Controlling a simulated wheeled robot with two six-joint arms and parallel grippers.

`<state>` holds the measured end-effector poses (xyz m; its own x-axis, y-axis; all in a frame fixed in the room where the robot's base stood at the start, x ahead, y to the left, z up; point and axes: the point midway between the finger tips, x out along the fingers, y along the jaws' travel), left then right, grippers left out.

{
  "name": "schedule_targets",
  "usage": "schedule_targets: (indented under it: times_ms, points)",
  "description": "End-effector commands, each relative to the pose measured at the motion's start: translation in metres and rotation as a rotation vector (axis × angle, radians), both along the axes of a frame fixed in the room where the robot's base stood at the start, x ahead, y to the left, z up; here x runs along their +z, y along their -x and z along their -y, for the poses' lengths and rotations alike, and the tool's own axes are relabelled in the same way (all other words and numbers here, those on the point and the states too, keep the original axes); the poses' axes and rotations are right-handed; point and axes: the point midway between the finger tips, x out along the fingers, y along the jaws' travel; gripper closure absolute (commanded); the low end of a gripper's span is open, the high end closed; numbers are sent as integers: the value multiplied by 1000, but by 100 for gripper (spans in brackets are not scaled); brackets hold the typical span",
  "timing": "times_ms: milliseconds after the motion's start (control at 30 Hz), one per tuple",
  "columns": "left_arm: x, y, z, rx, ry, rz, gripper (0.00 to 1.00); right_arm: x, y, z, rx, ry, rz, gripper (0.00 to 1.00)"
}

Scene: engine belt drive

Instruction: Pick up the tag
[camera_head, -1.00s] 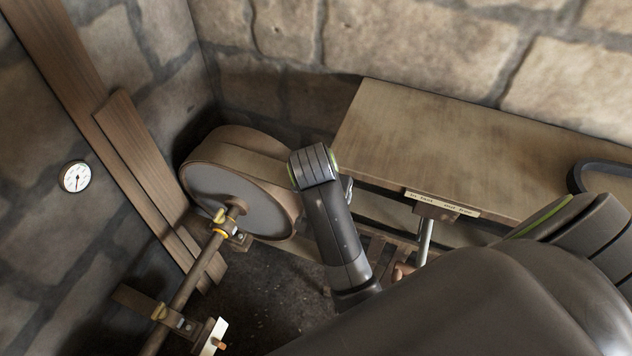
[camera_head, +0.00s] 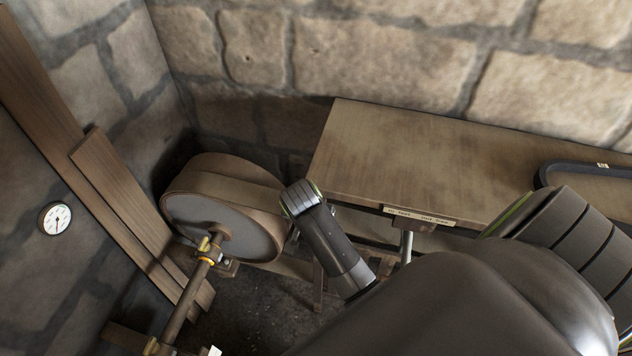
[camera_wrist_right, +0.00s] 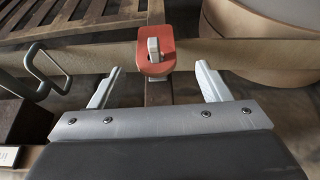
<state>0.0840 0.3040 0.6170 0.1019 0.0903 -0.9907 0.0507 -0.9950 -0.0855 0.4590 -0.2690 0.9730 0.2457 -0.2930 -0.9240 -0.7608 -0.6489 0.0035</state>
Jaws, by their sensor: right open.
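The tag appears to be the flat red-orange piece (camera_wrist_right: 155,58) in the right wrist view, with a hole in its middle. A pale peg or hook shows through the hole, and the tag hangs in front of a long tan horizontal band. My right gripper (camera_wrist_right: 158,83) is open and empty, with one finger on each side below the tag and not touching it. In the head view my right arm covers much of the lower right, and its fingers are mostly hidden there. I cannot make out the tag in the head view. My left gripper is not in view.
A wooden table (camera_head: 430,165) stands against the stone wall, with a black belt or tray rim (camera_head: 541,178) at its right. A large belt wheel (camera_head: 215,222) on a shaft (camera_head: 192,300) is at left. A dark block (camera_wrist_right: 22,122) shows in the wrist view.

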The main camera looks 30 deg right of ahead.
Motion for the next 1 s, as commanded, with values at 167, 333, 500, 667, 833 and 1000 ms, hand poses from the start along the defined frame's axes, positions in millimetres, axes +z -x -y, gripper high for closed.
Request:
schedule_targets:
  times_ms: [167,333,500,667,833,1000]
  points:
    - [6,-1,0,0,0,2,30,-7,0,3,1,2,-3,29]
    - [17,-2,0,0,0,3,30,-26,-1,10,0,1,-5,29]
    - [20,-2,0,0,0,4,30,-44,-6,15,1,2,-2,29]
    - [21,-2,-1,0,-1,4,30,-50,-7,16,1,0,0,29]
    - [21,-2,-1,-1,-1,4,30,-51,-7,16,1,0,0,29]
    - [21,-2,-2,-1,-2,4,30,-51,-7,16,1,0,0,45]
